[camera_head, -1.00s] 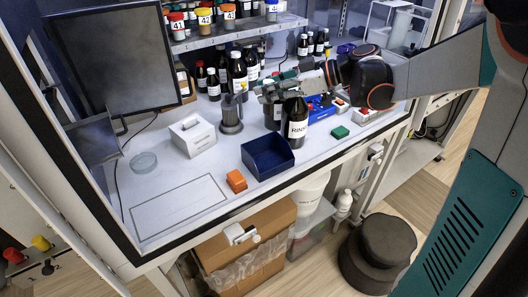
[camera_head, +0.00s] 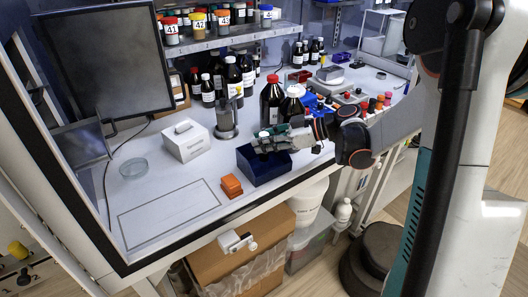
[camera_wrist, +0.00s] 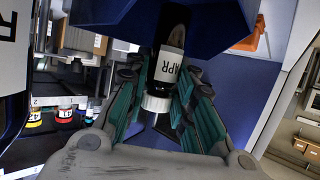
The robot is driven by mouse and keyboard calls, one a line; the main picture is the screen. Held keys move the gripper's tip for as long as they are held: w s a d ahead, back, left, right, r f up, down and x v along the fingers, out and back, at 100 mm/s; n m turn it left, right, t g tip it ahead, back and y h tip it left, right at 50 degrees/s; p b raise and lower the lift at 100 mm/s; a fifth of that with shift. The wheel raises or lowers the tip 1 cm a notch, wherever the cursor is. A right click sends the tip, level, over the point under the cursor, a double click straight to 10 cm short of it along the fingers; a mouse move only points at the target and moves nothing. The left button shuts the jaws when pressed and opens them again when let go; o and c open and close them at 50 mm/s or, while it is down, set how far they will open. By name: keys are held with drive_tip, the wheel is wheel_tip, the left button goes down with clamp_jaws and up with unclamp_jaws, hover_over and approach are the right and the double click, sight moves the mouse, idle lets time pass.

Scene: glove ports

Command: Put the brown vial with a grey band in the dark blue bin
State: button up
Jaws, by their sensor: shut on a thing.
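My gripper (camera_head: 262,142) hangs over the dark blue bin (camera_head: 265,170), which stands near the front edge of the bench. In the wrist view my gripper (camera_wrist: 158,85) is shut on a dark vial (camera_wrist: 171,42) with a white cap and a white label reading "APR". The cap is toward the wrist camera and the vial's far end points into the bin (camera_wrist: 225,85). I cannot make out a grey band. In the head view the vial is mostly hidden by the gripper. I cannot tell whether the vial touches the bin.
An orange block (camera_head: 231,185) sits left of the bin. A white box (camera_head: 185,140), a clear dish (camera_head: 133,168) and a grey cylinder (camera_head: 226,118) stand further left and behind. Dark bottles (camera_head: 271,100) stand close behind the bin. The outlined area at front left is clear.

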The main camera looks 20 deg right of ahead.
drive_tip(key=shift+f+b, duration=0.45)
drive_tip(key=shift+f, duration=1.2)
drive_tip(key=shift+f, duration=0.15)
drive_tip(key=o, duration=0.6)
drive_tip(key=shift+r, duration=0.3)
drive_tip(key=p+v, duration=0.3)
drive_tip(key=v, duration=0.9)
drive_tip(key=shift+f, duration=0.2)
